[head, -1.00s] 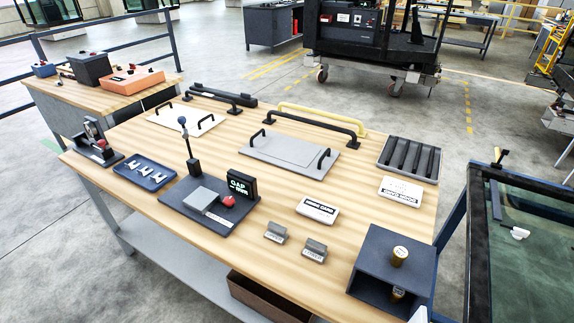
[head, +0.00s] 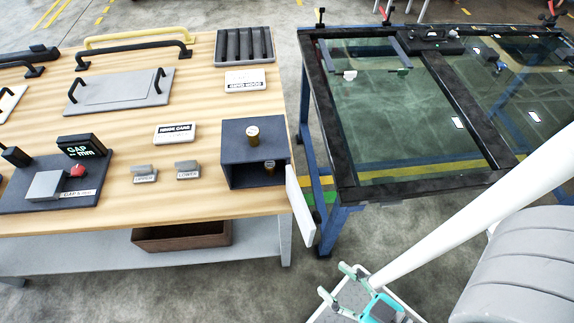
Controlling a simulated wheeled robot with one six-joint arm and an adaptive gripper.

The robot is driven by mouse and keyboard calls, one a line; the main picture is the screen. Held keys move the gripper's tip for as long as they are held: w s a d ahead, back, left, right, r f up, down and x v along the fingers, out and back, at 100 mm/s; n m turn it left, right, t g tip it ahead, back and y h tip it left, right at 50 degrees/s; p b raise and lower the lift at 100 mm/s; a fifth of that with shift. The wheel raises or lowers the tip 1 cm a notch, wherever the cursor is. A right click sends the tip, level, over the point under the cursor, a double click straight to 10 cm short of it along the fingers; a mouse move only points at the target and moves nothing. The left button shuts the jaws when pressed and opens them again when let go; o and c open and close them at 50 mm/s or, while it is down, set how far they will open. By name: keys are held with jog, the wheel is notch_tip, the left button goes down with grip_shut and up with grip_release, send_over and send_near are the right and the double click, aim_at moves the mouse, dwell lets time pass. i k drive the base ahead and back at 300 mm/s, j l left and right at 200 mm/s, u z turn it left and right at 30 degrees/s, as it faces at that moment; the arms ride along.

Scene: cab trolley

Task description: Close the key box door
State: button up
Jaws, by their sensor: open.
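The key box (head: 238,148) is a dark blue-grey box at the right front corner of the wooden table. Its front is open. A brass knob-like piece (head: 253,135) stands on its top and another (head: 270,167) shows inside. The door (head: 301,207) appears to be the pale panel at the box's right front edge, swung outward past the table edge. My gripper (head: 336,281) is low at the bottom centre, with its light green fingers apart and empty. It is in front of and to the right of the door, apart from it in the picture.
The wooden table (head: 120,205) holds two small labelled blocks, white labelled plates and a gap gauge (head: 80,148) left of the box. A black-framed glass panel (head: 400,130) on a blue stand is on the right. Grey floor shows between table and stand.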

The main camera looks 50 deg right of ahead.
aim_at(305, 205)
jog(key=k+l+u, duration=0.15)
jog(key=l, duration=0.3)
jog(key=k+l+u, duration=0.2)
jog(key=l, duration=0.25)
jog(key=k+l+u, duration=0.15)
jog(key=l, duration=0.25)
jog(key=k+l+u, duration=0.2)
jog(key=l, duration=0.2)
jog(key=k+j+z, duration=0.2)
jog(key=k+j, duration=0.2)
jog(key=k, duration=0.05)
